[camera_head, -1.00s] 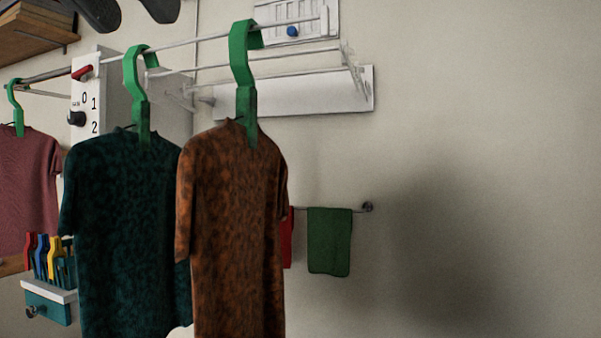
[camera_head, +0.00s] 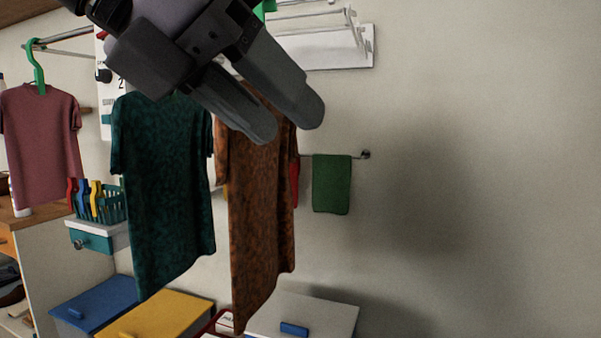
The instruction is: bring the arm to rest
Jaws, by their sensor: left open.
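My left gripper (camera_head: 286,122) reaches in from the top left, high in the head view. Its two dark grey fingers point down and to the right with a gap between them, empty. It is in front of the brown patterned shirt (camera_head: 262,225) in the picture and hides that shirt's upper part and most of its green hanger. A dark teal shirt (camera_head: 162,190) hangs to the left, its top partly hidden by the gripper. My right gripper is not in view.
A maroon shirt (camera_head: 42,140) hangs on a green hanger at the left. A white wall rack (camera_head: 335,50) is behind the gripper. A green towel (camera_head: 331,184) hangs on a bar. Blue (camera_head: 95,305) and yellow (camera_head: 160,315) lids stand below. The wall at right is clear.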

